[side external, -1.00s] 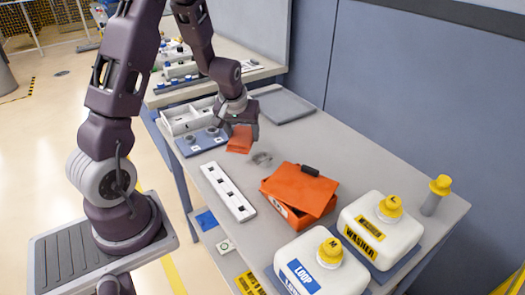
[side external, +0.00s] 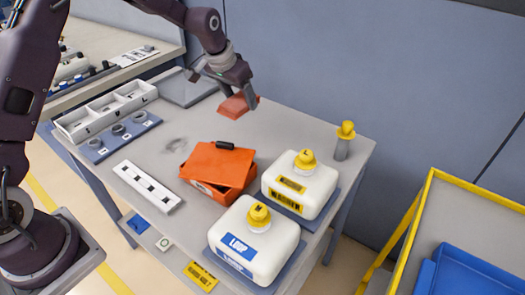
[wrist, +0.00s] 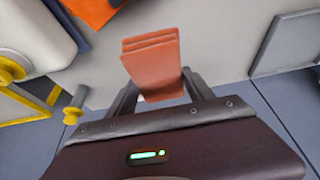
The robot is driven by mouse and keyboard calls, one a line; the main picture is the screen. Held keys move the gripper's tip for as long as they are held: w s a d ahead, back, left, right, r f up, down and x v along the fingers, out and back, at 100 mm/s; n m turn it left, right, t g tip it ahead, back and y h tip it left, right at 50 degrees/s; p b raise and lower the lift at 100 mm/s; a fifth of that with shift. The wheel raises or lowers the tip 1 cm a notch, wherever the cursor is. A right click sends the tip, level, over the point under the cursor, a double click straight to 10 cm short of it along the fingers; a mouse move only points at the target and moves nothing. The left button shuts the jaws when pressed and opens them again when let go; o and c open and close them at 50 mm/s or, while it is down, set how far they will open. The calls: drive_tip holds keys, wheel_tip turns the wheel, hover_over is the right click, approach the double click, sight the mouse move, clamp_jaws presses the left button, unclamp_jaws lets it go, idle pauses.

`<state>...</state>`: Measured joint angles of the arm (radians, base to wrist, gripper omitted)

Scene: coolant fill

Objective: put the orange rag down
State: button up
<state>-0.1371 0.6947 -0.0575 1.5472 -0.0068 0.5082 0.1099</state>
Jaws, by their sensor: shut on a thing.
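The orange rag (side external: 238,104) is a folded, layered cloth. My gripper (side external: 241,95) is shut on it over the back part of the grey table (side external: 285,125). In the wrist view the rag (wrist: 152,60) hangs out from between the two fingers of my gripper (wrist: 160,92). It appears a little above the tabletop, but I cannot tell the exact gap. A grey smudge (side external: 175,145) marks the table left of and nearer than the rag.
An orange box with a tilted lid (side external: 222,163) and two white jugs (side external: 252,240) (side external: 298,185) stand in front. A yellow-capped cylinder (side external: 343,142) is at right. A grey flat tray (side external: 188,88) and white compartment box (side external: 106,110) are at left. The table around the rag is clear.

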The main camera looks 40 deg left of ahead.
wheel_tip(320, 180, down, 12)
drive_tip(key=shift+s+r, duration=0.1)
drive_tip(key=shift+r, duration=0.15)
approach(266, 151)
drive_tip(key=x, duration=0.5)
drive_tip(key=shift+w+d, duration=0.15)
drive_tip(key=shift+w, duration=0.15)
drive_tip(key=shift+f, duration=0.5)
drive_tip(key=shift+f, duration=0.15)
drive_tip(key=o, duration=1.3)
drive_tip(key=v, duration=1.2)
drive_tip(key=shift+r, duration=0.3)
